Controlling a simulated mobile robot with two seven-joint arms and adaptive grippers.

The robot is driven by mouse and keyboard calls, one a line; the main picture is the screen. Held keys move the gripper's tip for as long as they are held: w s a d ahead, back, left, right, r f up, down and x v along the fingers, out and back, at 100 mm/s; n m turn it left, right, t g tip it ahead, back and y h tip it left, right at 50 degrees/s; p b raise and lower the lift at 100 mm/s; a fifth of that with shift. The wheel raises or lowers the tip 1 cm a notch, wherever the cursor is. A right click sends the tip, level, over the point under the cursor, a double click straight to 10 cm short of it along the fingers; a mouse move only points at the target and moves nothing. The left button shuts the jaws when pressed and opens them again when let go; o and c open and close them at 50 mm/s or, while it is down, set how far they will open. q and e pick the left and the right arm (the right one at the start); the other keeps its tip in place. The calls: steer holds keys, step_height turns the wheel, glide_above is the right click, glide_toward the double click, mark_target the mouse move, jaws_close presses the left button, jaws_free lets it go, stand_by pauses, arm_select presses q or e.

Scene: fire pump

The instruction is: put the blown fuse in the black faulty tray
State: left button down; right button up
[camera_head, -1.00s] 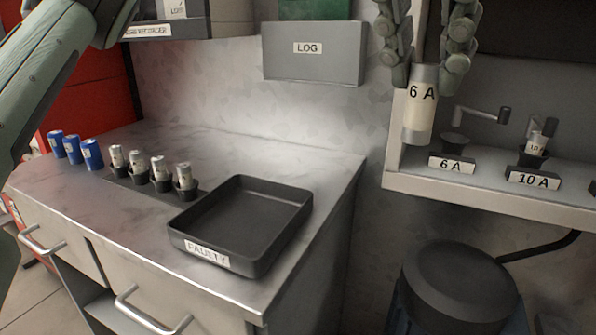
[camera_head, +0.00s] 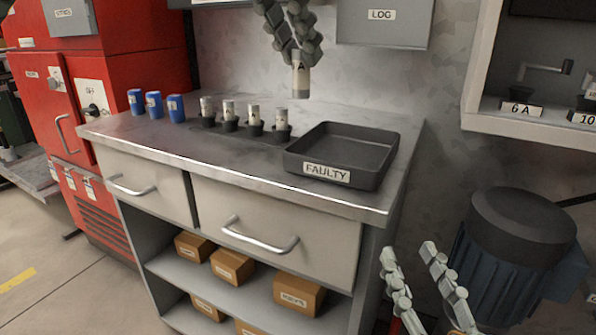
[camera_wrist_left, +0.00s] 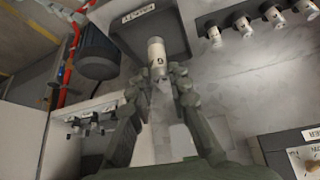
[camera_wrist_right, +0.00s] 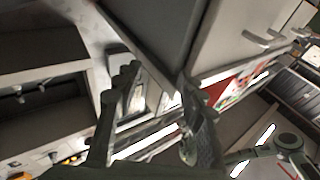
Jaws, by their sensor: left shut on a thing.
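My left gripper (camera_head: 297,50) is shut on a pale cylindrical fuse (camera_head: 301,80) with a dark "A" on it, held upright in the air. In the head view the fuse shows above the bench, above and left of the black tray (camera_head: 387,168) labelled FAULTY. The fuse also shows between the fingers in the left wrist view (camera_wrist_left: 157,62), with the tray (camera_wrist_left: 172,50) beyond it. The tray is empty. My right gripper (camera_head: 426,288) is open and empty, low in front of the bench's right side.
Several fuses stand in black holders (camera_head: 254,128) left of the tray, with blue cylinders (camera_head: 154,104) further left. A shelf (camera_head: 530,132) at right carries the 6 A and 10 A holders. A motor (camera_head: 515,245) stands below it. A LOG box (camera_head: 384,22) hangs behind the tray.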

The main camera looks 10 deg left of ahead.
arm_select(q)
steer(key=x, duration=0.5)
steer(key=d+r+b+x, duration=0.1)
steer(key=x, duration=0.4)
steer(key=w+d+b+x, duration=0.1)
steer(key=x, duration=0.4)
steer(key=shift+w, duration=0.2)
arm_select(e)
step_height(320, 180, up, 6)
steer(key=s+t+y, duration=0.1)
steer(key=s+t, duration=0.1)
steer(key=t, duration=0.1)
steer(key=shift+s+a+f+t+y, duration=0.25)
steer(key=shift+s+a+t+y, duration=0.05)
steer(key=shift+a+t, duration=0.15)
arm_select(q)
steer(key=shift+f, duration=0.1)
steer(key=shift+f, duration=0.15)
steer(key=c, duration=1.4)
jaws_free()
arm_select(e)
steer(key=shift+r, duration=0.15)
